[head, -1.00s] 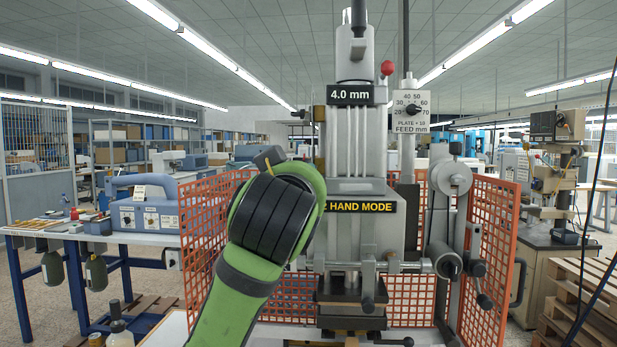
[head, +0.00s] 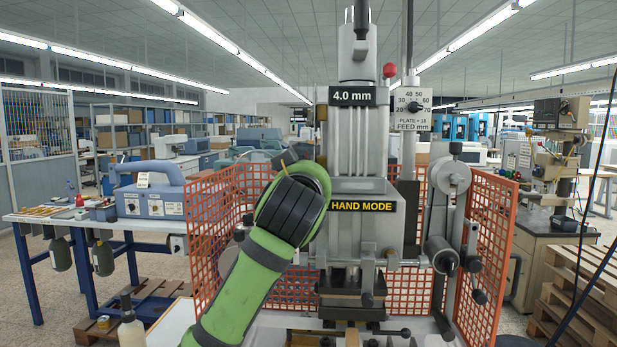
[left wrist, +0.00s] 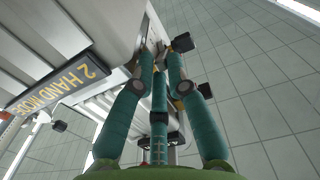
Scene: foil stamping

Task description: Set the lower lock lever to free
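The grey press (head: 375,240) stands in the middle of the head view with a HAND MODE sign on its front. My left arm's green wrist covers the press's left side there and hides the left gripper and any lever behind it. In the left wrist view the teal fingers of my left gripper (left wrist: 160,62) reach up beside the press's pale housing (left wrist: 115,35), their tips close to it. Two dark knob-like parts (left wrist: 182,42) (left wrist: 206,90) show just right of the fingers; I cannot tell which is the lower lock lever. Contact and grip are unclear. My right gripper is out of view.
Orange mesh guards (head: 490,250) flank the press on both sides. A blue-legged bench (head: 110,228) with a blue-grey case (head: 150,192) stands at the left. Wooden pallets (head: 575,295) are stacked at the right. A bottle (head: 131,325) stands at the bottom left.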

